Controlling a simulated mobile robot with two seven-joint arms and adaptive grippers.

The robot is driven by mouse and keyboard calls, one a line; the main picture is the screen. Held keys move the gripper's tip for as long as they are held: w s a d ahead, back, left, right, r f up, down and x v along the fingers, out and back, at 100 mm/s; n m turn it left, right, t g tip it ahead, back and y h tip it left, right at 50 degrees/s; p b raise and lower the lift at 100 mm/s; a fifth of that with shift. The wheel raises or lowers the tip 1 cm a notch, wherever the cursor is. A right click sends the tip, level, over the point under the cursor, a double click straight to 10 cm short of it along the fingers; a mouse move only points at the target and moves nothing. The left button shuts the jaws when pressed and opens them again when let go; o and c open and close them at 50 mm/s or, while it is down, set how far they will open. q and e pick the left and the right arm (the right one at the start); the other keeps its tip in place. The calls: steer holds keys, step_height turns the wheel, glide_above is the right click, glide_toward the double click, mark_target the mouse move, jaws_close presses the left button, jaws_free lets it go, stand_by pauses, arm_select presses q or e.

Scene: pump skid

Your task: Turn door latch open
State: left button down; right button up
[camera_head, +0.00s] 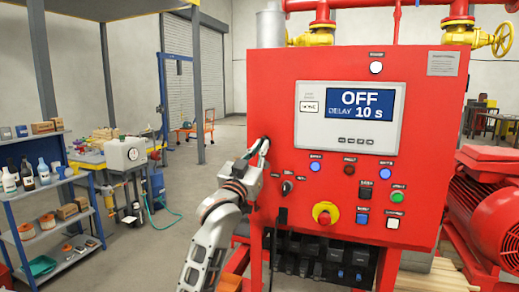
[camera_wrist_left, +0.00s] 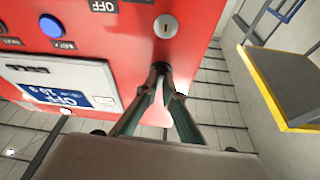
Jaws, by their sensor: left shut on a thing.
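The red control cabinet (camera_head: 270,90) stands in front of me, its door facing me. The door latch is a small dark piece near the door's left edge, mostly hidden by my fingers; its dark end shows in the left wrist view (camera_wrist_left: 160,67). My left gripper (camera_head: 261,152) is at that edge, and its two fingers (camera_wrist_left: 161,88) close together on the latch. The latch's exact angle cannot be told. The door looks flush with the cabinet in the head view. My right gripper is out of view.
The door carries a display panel (camera_head: 349,116) reading OFF, DELAY 10 s, several buttons and a red-yellow emergency stop (camera_head: 325,213). A round metal lock (camera_wrist_left: 165,26) sits near the latch. A red motor (camera_head: 490,205) stands right. A blue shelf (camera_head: 45,215) is left, with open floor between.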

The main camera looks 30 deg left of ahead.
arm_select(q)
steer(key=shift+d+n+y, duration=0.1)
steer(key=shift+n+y, duration=0.3)
steer(key=shift+n, duration=0.5)
steer(key=shift+r, duration=0.1)
steer(key=c, duration=2.2)
jaws_free()
steer(key=v, duration=1.2)
